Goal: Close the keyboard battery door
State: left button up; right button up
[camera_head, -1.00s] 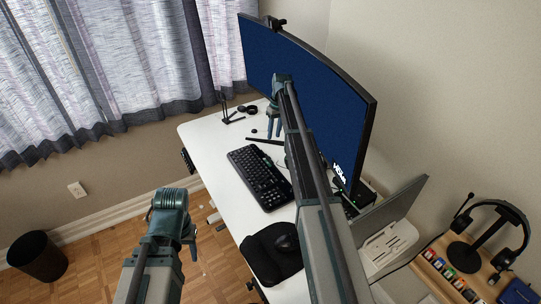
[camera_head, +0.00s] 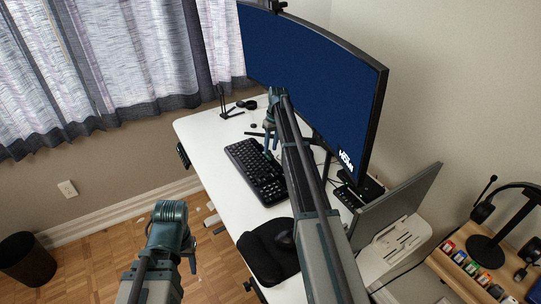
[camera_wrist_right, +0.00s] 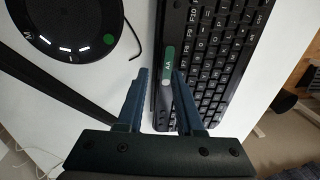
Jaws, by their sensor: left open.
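The black keyboard (camera_head: 258,172) lies on the white desk, and it also shows in the right wrist view (camera_wrist_right: 222,60). A green battery marked AA (camera_wrist_right: 169,62) shows uncovered along the keyboard's back edge. A dark grey strip (camera_wrist_right: 162,98) lies in line with the battery; I cannot tell whether it is the battery door. My right gripper (camera_wrist_right: 160,76) is open, its fingertips pointing at the battery area with a gap between them. In the head view the right gripper (camera_head: 270,143) is over the keyboard's back edge. My left gripper (camera_head: 192,256) is open and empty, off the desk's front.
A round black device (camera_wrist_right: 78,28) sits beside the keyboard. The large monitor (camera_head: 310,85) stands behind. A mouse (camera_head: 284,238) and black mat (camera_head: 262,250) lie right of the keyboard. A headphone stand (camera_head: 489,248) is at far right. The desk's left front is clear.

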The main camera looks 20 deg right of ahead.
jog(key=shift+f, duration=0.65)
jog(key=shift+r, duration=0.1)
grip_shut()
dwell(0.9)
